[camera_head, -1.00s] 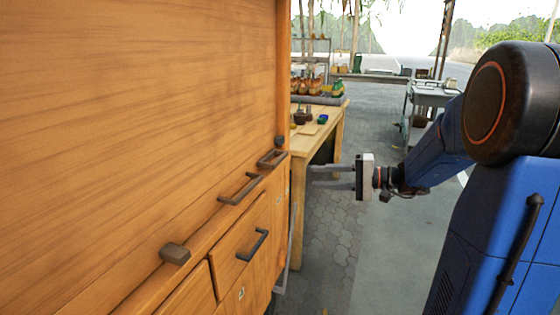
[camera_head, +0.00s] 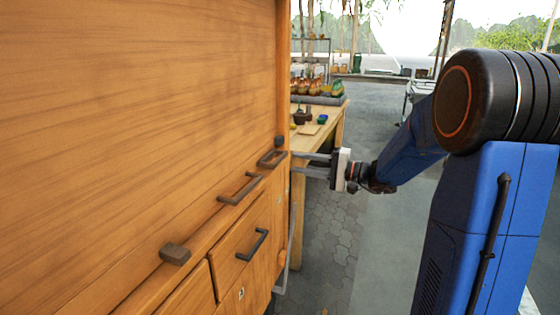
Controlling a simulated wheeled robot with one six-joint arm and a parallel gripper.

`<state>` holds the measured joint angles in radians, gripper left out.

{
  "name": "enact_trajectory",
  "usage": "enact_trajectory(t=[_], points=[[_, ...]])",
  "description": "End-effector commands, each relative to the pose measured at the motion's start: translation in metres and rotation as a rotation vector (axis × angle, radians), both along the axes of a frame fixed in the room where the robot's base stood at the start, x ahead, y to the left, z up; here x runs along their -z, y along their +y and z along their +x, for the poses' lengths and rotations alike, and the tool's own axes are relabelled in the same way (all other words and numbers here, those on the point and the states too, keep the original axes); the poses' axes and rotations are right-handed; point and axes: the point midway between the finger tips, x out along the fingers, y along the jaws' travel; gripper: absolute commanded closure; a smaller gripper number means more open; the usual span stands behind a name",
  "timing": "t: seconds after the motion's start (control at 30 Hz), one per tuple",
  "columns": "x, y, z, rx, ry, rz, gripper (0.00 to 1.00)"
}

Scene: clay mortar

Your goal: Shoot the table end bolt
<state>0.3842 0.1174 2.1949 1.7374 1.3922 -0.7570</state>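My gripper (camera_head: 312,164) is at the right-hand end of the wooden cabinet (camera_head: 150,110), its two grey fingers pointing left and apart from each other. The fingertips meet the cabinet's end edge in the picture, so I cannot tell whether they touch it or pass behind it. Nothing is seen between the fingers. I cannot make out a bolt for certain; the cabinet's end face is turned away and mostly hidden. A dark knob (camera_head: 279,141) and a dark looped fitting (camera_head: 272,158) sit near that end of the ledge.
Along the ledge are a bar handle (camera_head: 240,188) and a dark block (camera_head: 175,254). A drawer handle (camera_head: 253,244) is below. A wooden table (camera_head: 328,127) with small items stands behind the gripper. The paved floor (camera_head: 335,235) to the right is clear.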

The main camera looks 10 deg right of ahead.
Motion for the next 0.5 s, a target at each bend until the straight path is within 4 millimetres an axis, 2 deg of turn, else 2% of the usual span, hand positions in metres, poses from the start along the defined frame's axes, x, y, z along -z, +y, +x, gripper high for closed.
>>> enact_trajectory(t=[0.3,0.5], points=[[0.000,0.042,0.029,-0.003,0.000,0.000,0.68],[0.000,0.058,0.042,-0.001,0.001,0.001,0.68]])
